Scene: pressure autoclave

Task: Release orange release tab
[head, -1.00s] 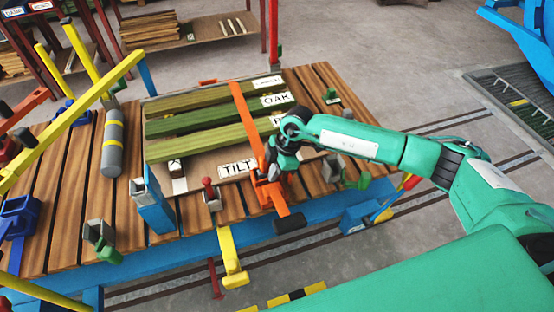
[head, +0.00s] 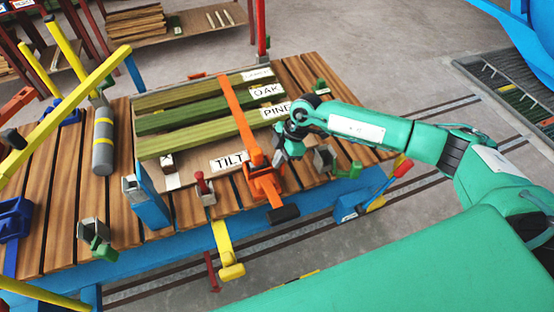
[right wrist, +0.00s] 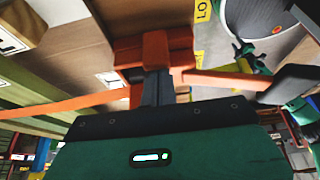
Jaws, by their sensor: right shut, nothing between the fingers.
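An orange clamp (head: 263,184) stands at the near edge of the slatted table. Its long orange bar (head: 241,122) runs across the green boards, and its lever ends in a black grip (head: 284,214). My right gripper (head: 284,152) is just beside the clamp body, on its right. In the right wrist view the shut fingers (right wrist: 155,88) are in front of the orange clamp body (right wrist: 155,48) and overlap it. I cannot tell whether they touch it. A separate release tab cannot be made out. My left gripper is out of view.
Green boards (head: 195,118) with word labels lie on the table (head: 60,190). A red-knobbed clamp (head: 203,188), a blue post (head: 148,200) and a yellow lever (head: 226,250) stand left of the orange clamp. A grey cylinder (head: 103,140) lies further left.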

